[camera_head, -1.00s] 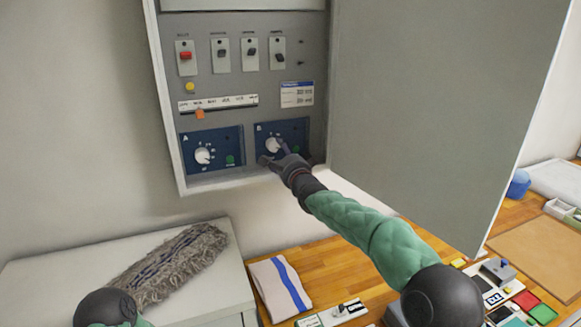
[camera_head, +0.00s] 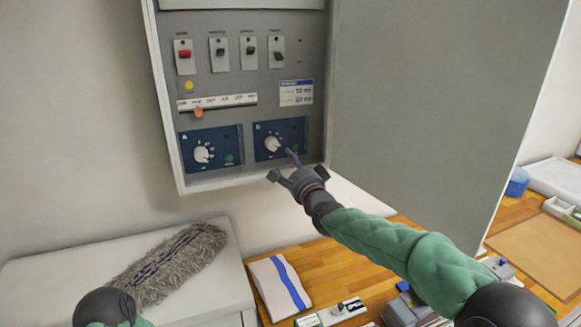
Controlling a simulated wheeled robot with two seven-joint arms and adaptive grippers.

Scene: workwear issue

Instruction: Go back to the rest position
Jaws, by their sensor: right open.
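My right gripper (camera_head: 281,164) is open and empty in front of the lower edge of the wall cabinet (camera_head: 166,100). Its fingers are spread just below the dial of the right blue panel (camera_head: 262,153), apart from that dial. The right dial (camera_head: 272,143) shows clear of the fingers.
A grey mop head (camera_head: 165,262) lies on a white cabinet top (camera_head: 60,265). A striped cloth (camera_head: 278,287) lies on the wooden table (camera_head: 340,268). A brown board (camera_head: 540,255) and small items are at the right.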

